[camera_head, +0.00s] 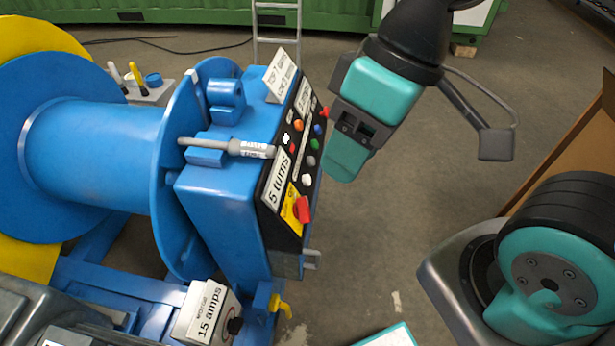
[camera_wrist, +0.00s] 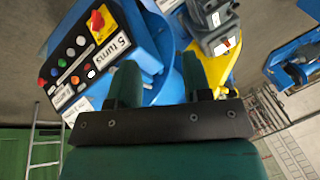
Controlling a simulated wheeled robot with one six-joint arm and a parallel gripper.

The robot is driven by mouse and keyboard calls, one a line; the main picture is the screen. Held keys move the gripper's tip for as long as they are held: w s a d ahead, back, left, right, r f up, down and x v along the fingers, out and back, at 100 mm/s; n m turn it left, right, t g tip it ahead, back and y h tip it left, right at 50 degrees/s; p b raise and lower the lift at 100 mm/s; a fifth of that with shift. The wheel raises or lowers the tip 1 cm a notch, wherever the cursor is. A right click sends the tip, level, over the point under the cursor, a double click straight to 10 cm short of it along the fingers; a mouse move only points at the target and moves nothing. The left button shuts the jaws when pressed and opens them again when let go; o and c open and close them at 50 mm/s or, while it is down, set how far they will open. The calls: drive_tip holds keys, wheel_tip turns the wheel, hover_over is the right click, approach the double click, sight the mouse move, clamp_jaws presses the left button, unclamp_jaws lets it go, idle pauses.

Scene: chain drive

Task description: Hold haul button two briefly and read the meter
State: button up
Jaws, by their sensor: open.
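The control panel (camera_head: 290,165) is a black face on a blue cabinet, with several coloured buttons, and it also shows in the wrist view (camera_wrist: 73,75). Its small button labels are too small to read, so I cannot tell which is haul button two. A card on it reads "5 turns" (camera_head: 278,180). A card reading "15 amps" (camera_head: 208,312) stands low beside the cabinet; I cannot make out a meter face or needle. My gripper (camera_head: 345,165) hangs to the right of the panel, apart from it. In the wrist view its two fingers (camera_wrist: 162,80) are spread and empty.
A red switch (camera_head: 304,209) on a yellow plate sticks out low on the panel. A grey marker-like tool (camera_head: 235,147) lies on the cabinet top beside the blue drum (camera_head: 95,150). A ladder (camera_head: 277,30) stands behind. Bare floor (camera_head: 360,240) lies right of the panel.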

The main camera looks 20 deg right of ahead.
idle(0.3)
clamp_jaws()
idle(1.6)
